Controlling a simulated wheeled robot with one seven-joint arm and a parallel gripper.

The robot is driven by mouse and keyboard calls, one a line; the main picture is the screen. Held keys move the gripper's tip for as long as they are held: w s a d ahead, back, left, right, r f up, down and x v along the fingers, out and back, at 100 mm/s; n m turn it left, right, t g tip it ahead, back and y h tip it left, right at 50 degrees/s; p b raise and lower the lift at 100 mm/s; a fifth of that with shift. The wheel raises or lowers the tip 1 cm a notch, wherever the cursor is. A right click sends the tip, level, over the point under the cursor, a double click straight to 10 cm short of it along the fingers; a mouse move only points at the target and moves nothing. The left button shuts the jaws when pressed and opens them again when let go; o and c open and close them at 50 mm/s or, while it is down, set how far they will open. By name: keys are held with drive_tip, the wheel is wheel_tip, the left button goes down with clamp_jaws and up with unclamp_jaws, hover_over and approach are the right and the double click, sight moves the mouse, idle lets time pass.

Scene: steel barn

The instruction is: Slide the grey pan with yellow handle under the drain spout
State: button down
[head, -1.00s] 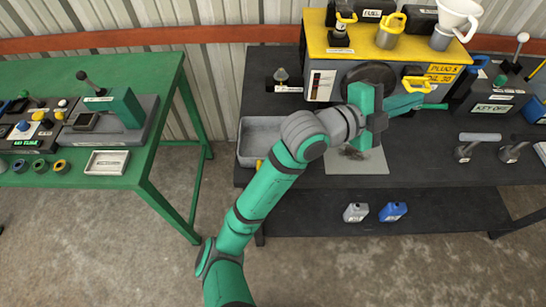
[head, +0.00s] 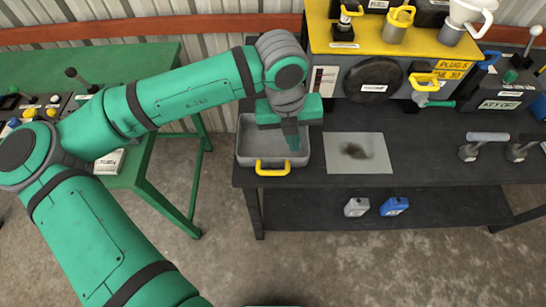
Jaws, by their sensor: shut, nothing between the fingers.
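The grey pan (head: 245,146) with its yellow handle (head: 273,168) sits at the left end of the dark bench, handle toward the front edge. My gripper (head: 293,142) is shut and empty, pointing down over the right part of the pan. Whether its fingertips touch the pan, I cannot tell. The drain spout (head: 436,102), a green piece below a yellow handle, sticks out at the lower right of the yellow and grey engine unit. A light mat (head: 342,162) with a dark stain lies on the bench to the right of the pan, left of the spout.
The dark bench (head: 420,150) is clear between the mat and the grey levers (head: 485,143) at right. A round black cover (head: 374,82) is on the unit's front. Grey (head: 356,207) and blue (head: 394,206) bottles stand on the lower shelf. A green table (head: 150,165) stands left.

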drive_tip(key=y, duration=0.2)
hover_over(273, 163)
drive_tip(key=s, duration=0.2)
drive_tip(key=shift+g, duration=0.3)
drive_tip(key=f, duration=1)
drive_tip(key=shift+w, duration=0.3)
drive_tip(key=shift+s+r, duration=0.1)
